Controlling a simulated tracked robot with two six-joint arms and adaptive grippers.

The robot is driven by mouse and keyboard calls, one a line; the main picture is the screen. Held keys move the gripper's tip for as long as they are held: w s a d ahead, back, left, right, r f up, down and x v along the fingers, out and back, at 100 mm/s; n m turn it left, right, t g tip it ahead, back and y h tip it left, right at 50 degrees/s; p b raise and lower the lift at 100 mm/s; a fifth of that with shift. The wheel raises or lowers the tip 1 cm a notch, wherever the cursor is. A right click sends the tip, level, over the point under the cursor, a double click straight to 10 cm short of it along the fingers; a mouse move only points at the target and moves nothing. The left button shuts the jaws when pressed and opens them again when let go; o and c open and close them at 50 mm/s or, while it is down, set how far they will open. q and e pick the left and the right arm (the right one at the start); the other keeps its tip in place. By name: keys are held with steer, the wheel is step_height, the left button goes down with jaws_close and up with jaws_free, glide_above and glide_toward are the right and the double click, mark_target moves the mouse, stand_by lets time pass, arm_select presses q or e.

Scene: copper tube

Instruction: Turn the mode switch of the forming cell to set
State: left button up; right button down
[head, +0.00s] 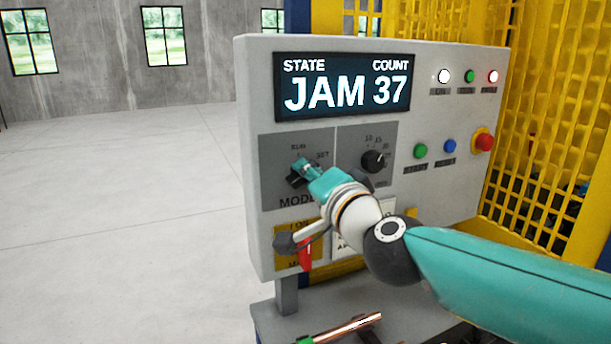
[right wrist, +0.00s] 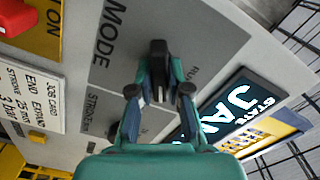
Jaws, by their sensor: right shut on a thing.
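The mode switch (head: 294,180) is a black knob on a grey plate at the left of the forming cell's panel, with RUN and SET printed above it and MODE below. My right gripper (head: 302,168) is at the knob, its fingers closed around it. In the right wrist view the knob (right wrist: 158,54) stands between the two fingertips (right wrist: 158,82). The gripper partly hides the knob in the head view, and I cannot tell which mark it points to. The display (head: 342,87) reads STATE JAM and COUNT 37. My left gripper is not in view.
A second black knob (head: 374,161) sits just right of the mode switch. Green (head: 420,151) and blue (head: 450,146) buttons and a red stop button (head: 484,142) are farther right. A red lever (head: 305,253) hangs below. A copper tube (head: 350,327) lies at the bottom.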

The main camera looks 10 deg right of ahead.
steer(key=shift+f, duration=0.15)
steer(key=c, duration=1.1)
jaws_free()
steer(key=shift+d, duration=0.1)
steer(key=s, duration=0.4)
steer(key=s+d, duration=0.1)
steer(key=s, duration=0.3)
steer(key=s+d, duration=0.1)
steer(key=s, duration=0.2)
steer(key=shift+s+d, duration=0.1)
steer(key=shift+s, duration=0.3)
